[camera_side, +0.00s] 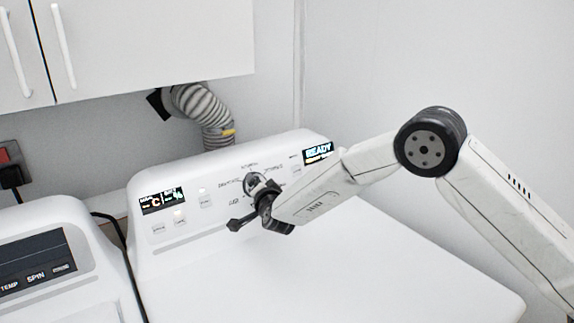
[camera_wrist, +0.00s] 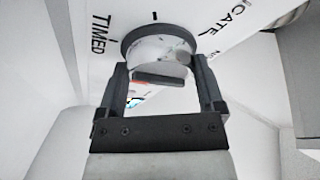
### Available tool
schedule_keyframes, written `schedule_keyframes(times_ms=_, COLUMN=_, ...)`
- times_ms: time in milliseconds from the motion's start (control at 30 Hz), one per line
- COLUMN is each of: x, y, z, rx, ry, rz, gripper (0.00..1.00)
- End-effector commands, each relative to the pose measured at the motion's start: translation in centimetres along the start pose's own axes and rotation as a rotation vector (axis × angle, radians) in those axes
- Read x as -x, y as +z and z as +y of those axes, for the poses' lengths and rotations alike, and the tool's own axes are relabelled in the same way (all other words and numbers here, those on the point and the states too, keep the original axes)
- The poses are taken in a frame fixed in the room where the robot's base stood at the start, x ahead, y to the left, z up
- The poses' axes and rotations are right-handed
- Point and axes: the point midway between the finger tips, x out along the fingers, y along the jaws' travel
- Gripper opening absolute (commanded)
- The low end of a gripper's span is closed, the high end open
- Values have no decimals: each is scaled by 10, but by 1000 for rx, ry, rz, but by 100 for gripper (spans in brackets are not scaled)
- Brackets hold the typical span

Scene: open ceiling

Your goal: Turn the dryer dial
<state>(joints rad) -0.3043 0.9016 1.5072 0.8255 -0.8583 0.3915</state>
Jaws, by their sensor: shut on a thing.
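The dryer (camera_side: 400,262) is white, with a raised control panel along its back. The dial (camera_wrist: 158,50) is a round, shiny knob with a dark ring around its base, and it sits on the panel among printed labels. In the side view only part of the dial (camera_side: 254,181) shows, behind my gripper (camera_side: 256,194). In the wrist view my gripper (camera_wrist: 160,84) has one finger on each side of the dial and is shut on it. The label TIMED is left of the dial, and part of another label is at the right.
A lit display (camera_side: 163,201) is left on the panel and a READY display (camera_side: 318,152) is right, with several small buttons between. A washer (camera_side: 50,235) stands at left. A ribbed hose (camera_side: 205,108) and white cabinets (camera_side: 150,45) are behind. The dryer top is clear.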

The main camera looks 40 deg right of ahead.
Motion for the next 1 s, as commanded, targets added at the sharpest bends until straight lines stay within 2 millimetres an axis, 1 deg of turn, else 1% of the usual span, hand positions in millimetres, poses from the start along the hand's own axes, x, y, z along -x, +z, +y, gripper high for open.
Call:
schedule_keyframes(times_ms=67, x=0, y=0, z=0, rx=0, ry=0, rz=1, gripper=28)
schedule_keyframes(times_ms=100, x=0, y=0, z=0, rx=1, ry=0, rz=1, gripper=93)
schedule_keyframes(times_ms=133, x=0, y=0, z=0, rx=1, ry=0, rz=1, gripper=100)
schedule_keyframes(times_ms=400, x=0, y=0, z=0, rx=2, ry=0, rz=0, gripper=100)
schedule_keyframes(times_ms=567, x=4, y=0, z=0, rx=2, ry=-1, rz=0, gripper=100)
schedule_keyframes(times_ms=767, x=17, y=0, z=-1, rx=2, ry=-1, rz=-1, gripper=100)
schedule_keyframes(times_ms=1000, x=42, y=0, z=0, rx=2, ry=-1, rz=-1, gripper=100)
